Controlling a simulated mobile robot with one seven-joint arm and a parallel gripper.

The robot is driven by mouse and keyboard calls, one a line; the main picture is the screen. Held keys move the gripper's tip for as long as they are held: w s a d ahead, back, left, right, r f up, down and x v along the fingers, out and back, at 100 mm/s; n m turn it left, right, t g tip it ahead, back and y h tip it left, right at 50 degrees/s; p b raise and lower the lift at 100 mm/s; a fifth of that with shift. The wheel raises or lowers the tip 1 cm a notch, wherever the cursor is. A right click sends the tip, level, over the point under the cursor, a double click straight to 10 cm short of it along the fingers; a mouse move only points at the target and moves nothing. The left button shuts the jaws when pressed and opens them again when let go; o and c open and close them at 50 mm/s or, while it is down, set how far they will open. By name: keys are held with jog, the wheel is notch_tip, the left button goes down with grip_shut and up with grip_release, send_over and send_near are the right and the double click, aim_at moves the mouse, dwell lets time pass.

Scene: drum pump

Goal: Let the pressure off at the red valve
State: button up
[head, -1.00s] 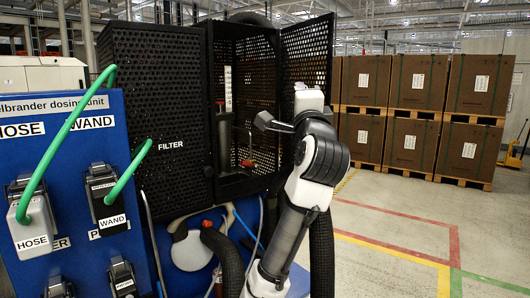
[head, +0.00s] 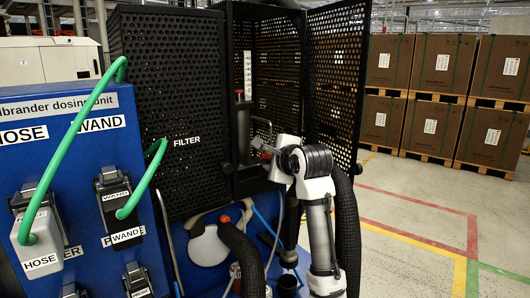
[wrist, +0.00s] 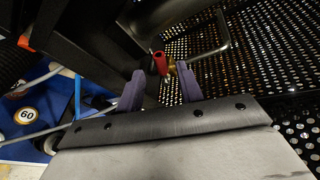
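The red valve handle (wrist: 160,62) shows in the wrist view beside a brass fitting (wrist: 171,67), inside the mesh cabinet. My gripper (wrist: 161,71) is open, with one grey-purple finger on each side of the valve in the picture. The valve appears just at or beyond the fingertips; I cannot tell whether they touch it. Nothing is held. In the head view my gripper (head: 263,150) reaches into the open cabinet, and the arm hides most of the valve there.
The perforated cabinet door (head: 338,85) stands open to the right of my arm. A black upright cylinder (head: 243,130) is left of the gripper. A curved metal pipe (wrist: 205,52) passes close by. Black hoses (head: 243,255) hang below. Floor at right is clear.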

aim_at(266, 157)
jog(key=shift+p+x, duration=0.7)
jog(key=shift+x, duration=2.05)
grip_shut()
